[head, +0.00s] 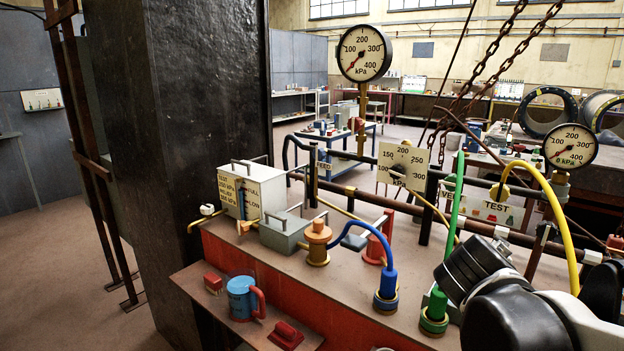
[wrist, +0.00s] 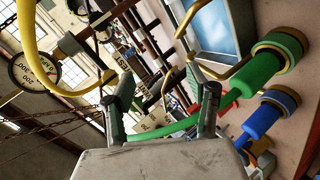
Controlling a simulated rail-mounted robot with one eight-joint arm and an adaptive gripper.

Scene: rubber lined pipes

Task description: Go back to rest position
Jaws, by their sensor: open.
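My gripper (wrist: 160,88) shows in the wrist view with its two dark green-grey fingers spread apart and nothing clearly held. The green hose (wrist: 178,127) passes across the view behind the fingers; I cannot tell how far off it is. Its green fitting (wrist: 262,72) is to the right, next to the blue fitting (wrist: 262,118). In the head view my arm (head: 520,310) fills the lower right, beside the green fitting (head: 434,312). My fingers cannot be made out there.
A yellow hose (head: 562,222) arches close to my arm. Chains (head: 480,65) hang behind. A dark pillar (head: 170,130) stands left.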

